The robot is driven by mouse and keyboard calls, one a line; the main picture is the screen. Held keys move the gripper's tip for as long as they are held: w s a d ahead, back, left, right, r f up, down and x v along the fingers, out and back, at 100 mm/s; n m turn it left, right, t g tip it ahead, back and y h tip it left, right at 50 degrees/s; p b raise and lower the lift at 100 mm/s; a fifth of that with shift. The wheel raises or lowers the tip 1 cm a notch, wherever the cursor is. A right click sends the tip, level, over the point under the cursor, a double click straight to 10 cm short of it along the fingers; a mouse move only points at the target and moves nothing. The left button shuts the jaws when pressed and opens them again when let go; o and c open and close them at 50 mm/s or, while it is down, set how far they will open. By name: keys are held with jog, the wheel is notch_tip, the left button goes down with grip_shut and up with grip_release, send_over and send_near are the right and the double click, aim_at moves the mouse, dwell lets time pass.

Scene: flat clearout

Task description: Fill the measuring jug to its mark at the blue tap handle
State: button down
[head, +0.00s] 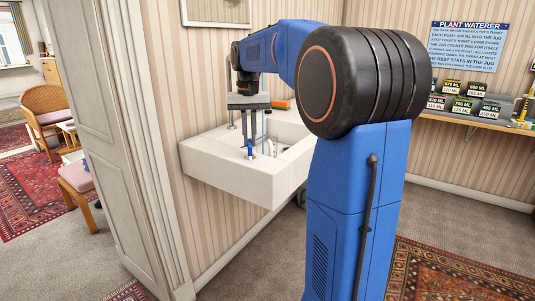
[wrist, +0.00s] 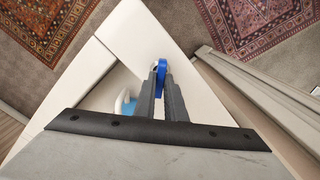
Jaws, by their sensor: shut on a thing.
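The blue tap handle (wrist: 160,67) is at the edge of the white sink, between the tips of my gripper (wrist: 160,80). My gripper is shut on it. In the head view the handle (head: 249,152) shows just below my downward-pointing gripper (head: 249,137). A white rounded thing with blue in it, probably the measuring jug (wrist: 122,103), stands in the basin left of my fingers in the wrist view. It is partly hidden, and its mark and level cannot be read. A thin blue vertical streak (head: 263,125) shows beside my gripper; I cannot tell if it is water.
The white sink (head: 225,169) hangs on the striped wall. An orange thing (head: 280,104) lies at its back. A shelf (head: 470,120) at right holds several labelled boxes below a blue "PLANT WATERER" sign (head: 468,46). A door frame (head: 125,150) stands close at left. Carpet floor is open in front.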

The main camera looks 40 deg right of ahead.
jog(key=shift+n, duration=1)
jog(key=shift+m, duration=4.1)
